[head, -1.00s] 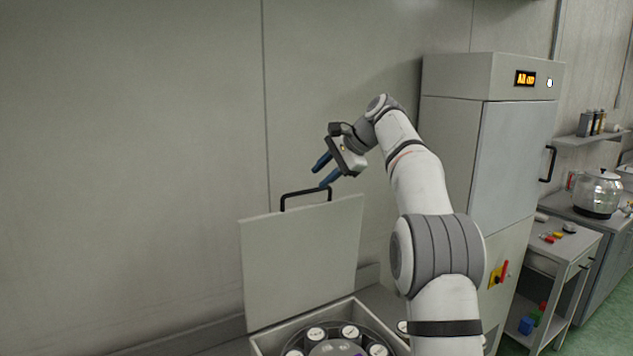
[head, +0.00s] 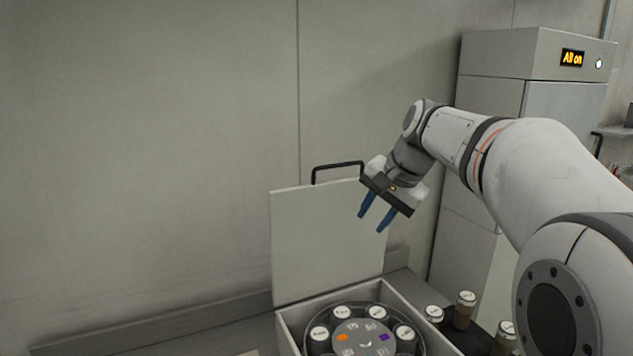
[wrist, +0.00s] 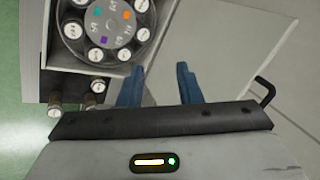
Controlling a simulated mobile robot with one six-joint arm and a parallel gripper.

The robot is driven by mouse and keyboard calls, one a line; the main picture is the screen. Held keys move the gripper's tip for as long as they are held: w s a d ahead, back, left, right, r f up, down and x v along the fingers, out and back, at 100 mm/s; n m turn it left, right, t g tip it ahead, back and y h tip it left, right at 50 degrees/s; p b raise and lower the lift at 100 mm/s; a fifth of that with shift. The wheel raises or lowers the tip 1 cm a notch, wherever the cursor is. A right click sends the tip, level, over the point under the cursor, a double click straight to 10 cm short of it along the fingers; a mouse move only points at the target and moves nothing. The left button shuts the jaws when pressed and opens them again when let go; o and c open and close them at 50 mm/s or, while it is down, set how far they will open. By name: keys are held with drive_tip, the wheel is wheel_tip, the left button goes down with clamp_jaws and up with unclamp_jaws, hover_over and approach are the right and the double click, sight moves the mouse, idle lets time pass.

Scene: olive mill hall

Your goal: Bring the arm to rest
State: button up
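My gripper (head: 370,217) hangs in the air in the head view, fingers pointing down, in front of the right part of a raised grey lid (head: 322,245). Its two blue fingers stand apart with nothing between them. The fingers also show apart and empty in the wrist view (wrist: 160,82). The lid belongs to an open box (head: 290,325) that holds a round carousel (head: 362,343) with several white-capped jars. The carousel also shows at the top of the wrist view (wrist: 105,22).
A black handle (head: 337,166) tops the lid, left of my gripper. Several capped jars (head: 464,309) stand right of the box. Open air lies left of the lid.

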drive_tip(key=s+d+f+n+h+b, duration=0.1)
drive_tip(key=s+f+n, duration=0.2)
drive_tip(key=s+f, duration=0.7)
drive_tip(key=s+d+f+n+h+b, duration=0.2)
drive_tip(key=s+f+n, duration=0.2)
drive_tip(key=s+f, duration=0.7)
drive_tip(key=s, duration=0.4)
drive_tip(key=shift+s+d+g, duration=0.25)
drive_tip(key=shift+s+g, duration=0.15)
